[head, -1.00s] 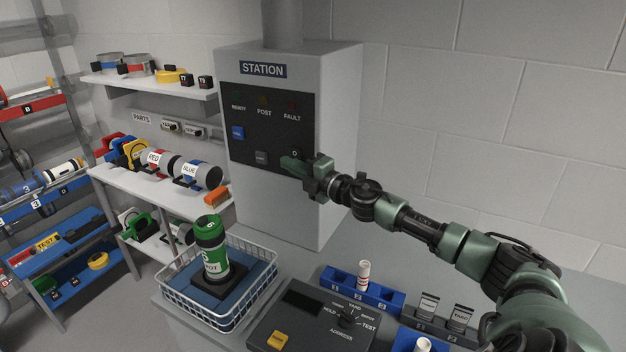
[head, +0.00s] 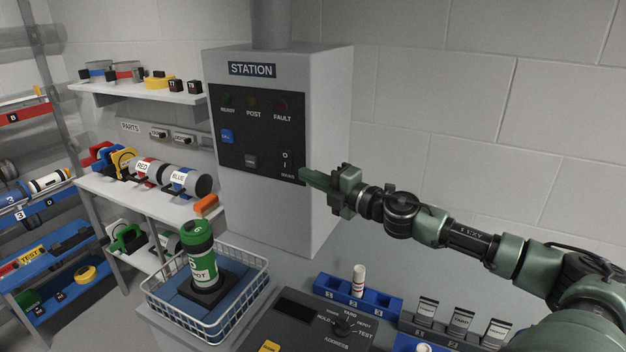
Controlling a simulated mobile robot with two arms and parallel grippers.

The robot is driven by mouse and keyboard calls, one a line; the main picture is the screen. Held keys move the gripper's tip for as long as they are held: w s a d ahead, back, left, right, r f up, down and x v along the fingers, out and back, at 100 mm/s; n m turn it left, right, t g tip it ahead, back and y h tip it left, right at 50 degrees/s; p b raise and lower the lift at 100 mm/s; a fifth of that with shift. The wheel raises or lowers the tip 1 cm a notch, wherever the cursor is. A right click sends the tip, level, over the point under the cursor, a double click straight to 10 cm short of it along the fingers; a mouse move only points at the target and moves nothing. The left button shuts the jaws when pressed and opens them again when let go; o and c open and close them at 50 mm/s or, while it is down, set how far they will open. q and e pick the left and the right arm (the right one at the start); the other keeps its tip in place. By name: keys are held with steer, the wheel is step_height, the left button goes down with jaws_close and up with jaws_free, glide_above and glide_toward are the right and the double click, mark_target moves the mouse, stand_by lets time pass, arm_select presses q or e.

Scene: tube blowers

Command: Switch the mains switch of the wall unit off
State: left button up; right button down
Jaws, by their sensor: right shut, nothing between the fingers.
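The grey wall unit (head: 325,150) is labelled STATION and has a dark front panel (head: 238,118). The mains switch (head: 287,163) is a small dark rocker at the panel's lower right, with its O mark above and small lettering below. I cannot tell which way the rocker is pressed. My right gripper (head: 303,176) is shut and empty. Its fingertips are just right of and slightly below the switch in the picture, near the panel's lower right edge; I cannot tell whether they touch it. My left gripper is not in view.
A wire basket (head: 219,325) holding a green canister (head: 199,255) stands below the unit. Beside it are a grey console (head: 305,330) and a blue tube rack (head: 375,300). Shelves with parts (head: 150,190) stand left. The wall at right is bare.

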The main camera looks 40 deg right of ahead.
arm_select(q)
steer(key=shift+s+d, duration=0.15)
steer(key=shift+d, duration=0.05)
arm_select(e)
steer(key=shift+s+r, duration=0.1)
steer(key=shift+s, duration=0.4)
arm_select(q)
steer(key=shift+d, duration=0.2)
